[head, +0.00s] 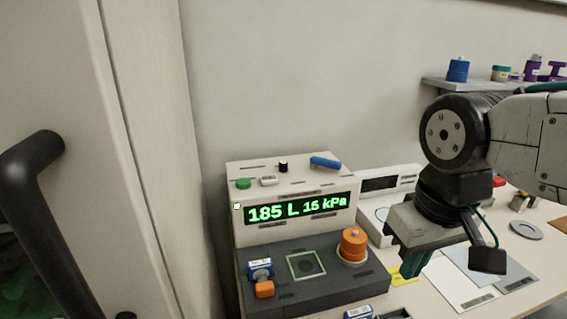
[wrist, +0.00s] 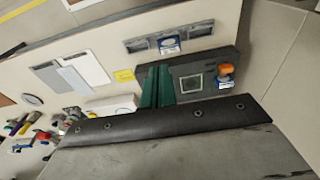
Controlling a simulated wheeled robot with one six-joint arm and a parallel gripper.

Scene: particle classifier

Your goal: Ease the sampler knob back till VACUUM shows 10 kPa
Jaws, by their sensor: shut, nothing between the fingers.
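The sampler (head: 290,215) is a beige box with a dark front deck (head: 330,290). Its green display (head: 297,210) reads 185 L and what looks like 15 or 16 kPa; the last digit is blurred. A small black knob (head: 283,166) stands on its top, between a white switch (head: 268,181) and a blue lever (head: 325,162). A green button (head: 243,184) is at the left. My gripper (head: 410,270) is shut and empty, right of the sampler and apart from the knob. In the wrist view its green fingers (wrist: 157,86) hide part of the deck; the knob is not visible there.
An orange ribbed cylinder (head: 353,245) stands on the deck's right side, near my gripper. A blue-and-white box (head: 260,268) and an orange piece are at its left. A white device (head: 388,190) stands behind my gripper. A cabinet door with a black handle (head: 30,160) fills the left.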

